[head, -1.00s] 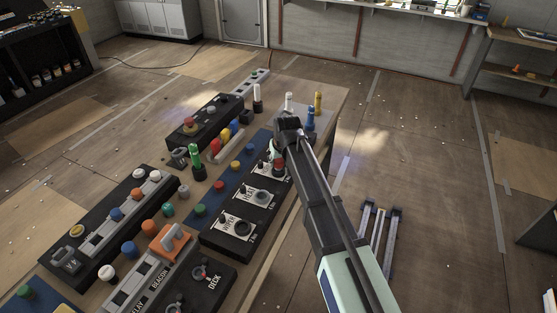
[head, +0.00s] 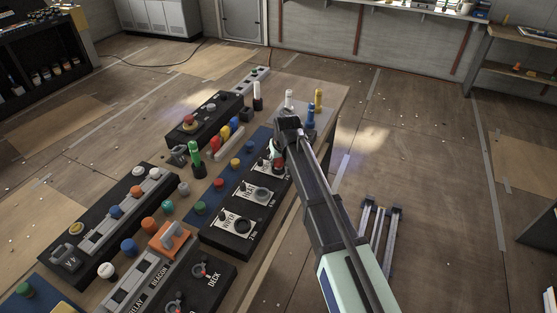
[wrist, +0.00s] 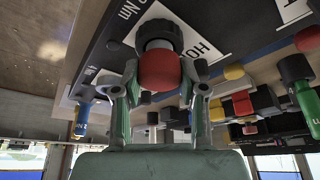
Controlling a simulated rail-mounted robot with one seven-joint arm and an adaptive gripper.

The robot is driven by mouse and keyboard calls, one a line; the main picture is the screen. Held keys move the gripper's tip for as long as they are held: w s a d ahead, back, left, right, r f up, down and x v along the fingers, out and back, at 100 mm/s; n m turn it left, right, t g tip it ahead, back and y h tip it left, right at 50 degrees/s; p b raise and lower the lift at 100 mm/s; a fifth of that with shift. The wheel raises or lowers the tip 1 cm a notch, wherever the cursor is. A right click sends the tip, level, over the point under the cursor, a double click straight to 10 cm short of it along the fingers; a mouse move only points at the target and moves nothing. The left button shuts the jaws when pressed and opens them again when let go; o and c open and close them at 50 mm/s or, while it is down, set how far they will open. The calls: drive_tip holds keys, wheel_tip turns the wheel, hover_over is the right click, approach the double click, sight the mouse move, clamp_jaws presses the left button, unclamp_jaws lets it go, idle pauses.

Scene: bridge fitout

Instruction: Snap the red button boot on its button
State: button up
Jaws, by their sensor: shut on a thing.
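My gripper (wrist: 165,80) is shut on the red button boot (wrist: 160,69), with one finger on each side of it in the wrist view. The boot's rounded red end faces the wrist camera. Directly behind it is a dark round button collar (wrist: 159,32) on a white label plate whose visible letters read "HO". The boot overlaps the collar in this view, and I cannot tell whether it is seated or still apart. In the head view the red boot (head: 277,164) shows beside my gripper at the far end of the black panel (head: 215,238). My arm partly hides that spot.
Blue (head: 310,117), yellow (head: 318,100) and white (head: 289,97) upright tools stand beyond my gripper. Open floor lies right of the bench.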

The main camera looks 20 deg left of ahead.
drive_tip(key=shift+f, duration=0.3)
idle(0.5)
drive_tip(key=o, duration=1)
drive_tip(key=v, duration=1.2)
idle(0.7)
